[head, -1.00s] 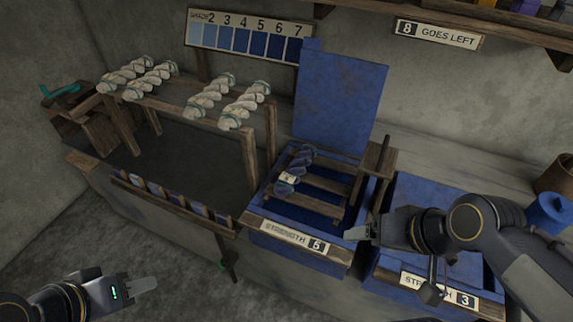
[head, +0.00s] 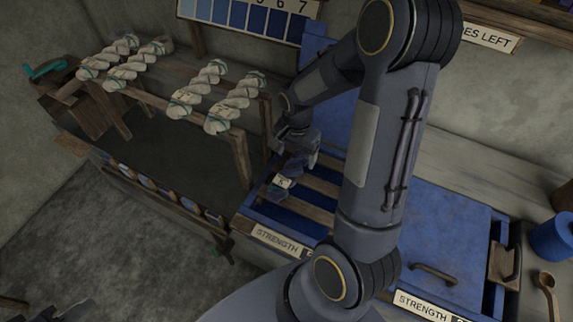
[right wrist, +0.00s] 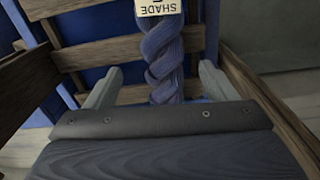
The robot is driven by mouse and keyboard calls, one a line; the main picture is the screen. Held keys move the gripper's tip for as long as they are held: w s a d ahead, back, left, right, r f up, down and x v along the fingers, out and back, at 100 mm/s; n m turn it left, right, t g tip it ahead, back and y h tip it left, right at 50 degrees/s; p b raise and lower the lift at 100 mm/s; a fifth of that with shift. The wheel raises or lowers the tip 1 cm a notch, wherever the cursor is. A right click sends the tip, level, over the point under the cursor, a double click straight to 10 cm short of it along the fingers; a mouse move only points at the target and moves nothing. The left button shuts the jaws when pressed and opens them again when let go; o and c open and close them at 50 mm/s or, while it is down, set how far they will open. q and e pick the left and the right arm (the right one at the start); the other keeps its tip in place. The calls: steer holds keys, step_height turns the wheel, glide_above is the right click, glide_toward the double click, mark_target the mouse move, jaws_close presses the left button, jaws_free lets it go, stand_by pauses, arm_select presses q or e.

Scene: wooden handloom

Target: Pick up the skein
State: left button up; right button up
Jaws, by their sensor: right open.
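The blue twisted skein (head: 283,183) with a pale tag lies on the wooden slats in the open blue vat (head: 250,212) labelled STRENGTH. In the right wrist view the skein (right wrist: 163,52) runs up the middle, its tag reading SHADE upside down. My right gripper (head: 298,160) is at the skein's far end, partly hidden by its own arm. In the right wrist view the right gripper (right wrist: 158,88) is open, one finger on each side of the skein, with gaps on both sides. At the lower left edge of the head view, a dark part of my left arm barely shows; its fingers cannot be made out.
Several white skeins (head: 200,90) hang over a wooden rack at the left. A closed blue vat lid (head: 450,240) is at the right. In the right wrist view wooden rails (right wrist: 265,100) flank the gripper.

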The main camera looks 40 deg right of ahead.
mark_target(293, 166)
steer(key=f, duration=0.6)
steer(key=shift+a+p, duration=0.3)
steer(key=shift+a, duration=0.1)
steer(key=shift+r, duration=0.1)
steer(key=c, duration=1.1)
